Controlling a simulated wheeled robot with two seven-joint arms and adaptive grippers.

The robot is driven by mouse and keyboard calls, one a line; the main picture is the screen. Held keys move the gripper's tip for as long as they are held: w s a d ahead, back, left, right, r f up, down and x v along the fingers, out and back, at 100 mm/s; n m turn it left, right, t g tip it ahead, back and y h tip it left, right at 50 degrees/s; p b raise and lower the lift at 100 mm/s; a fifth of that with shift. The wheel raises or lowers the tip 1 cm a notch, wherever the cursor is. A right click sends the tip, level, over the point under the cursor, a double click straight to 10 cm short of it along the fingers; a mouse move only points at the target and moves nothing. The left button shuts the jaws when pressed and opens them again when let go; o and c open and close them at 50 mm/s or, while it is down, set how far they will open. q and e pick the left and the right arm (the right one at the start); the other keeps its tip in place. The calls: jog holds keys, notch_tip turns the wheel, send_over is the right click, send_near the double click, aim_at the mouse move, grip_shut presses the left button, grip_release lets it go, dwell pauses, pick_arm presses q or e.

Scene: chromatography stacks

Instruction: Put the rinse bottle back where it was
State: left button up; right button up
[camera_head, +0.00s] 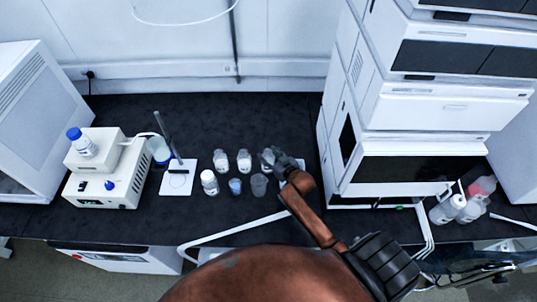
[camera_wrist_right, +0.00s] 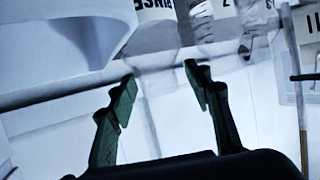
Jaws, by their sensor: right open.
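The rinse bottle (camera_wrist_right: 156,14) shows in the right wrist view, its label upside down and partly cut off by the top edge. It is clear below the label and lies ahead of and between my fingertips. In the head view, a bottle at the right end of the back row (camera_head: 266,156) is partly hidden by my right gripper (camera_head: 277,161) and seems to be the same one. My right gripper (camera_wrist_right: 162,82) is open, with a gap between both fingers and the bottle. My left gripper is not in view.
White-capped bottles (camera_head: 220,159) (camera_head: 243,160) stand left of the gripper. In front are another bottle (camera_head: 209,181), a blue cup (camera_head: 235,186) and a grey cup (camera_head: 259,185). The instrument stack (camera_head: 345,120) rises close on the right. The black bench (camera_head: 290,112) is clear behind.

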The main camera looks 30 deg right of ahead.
jog(key=shift+s+r, duration=0.1)
jog(key=shift+r, duration=0.05)
jog(key=v, duration=1.2)
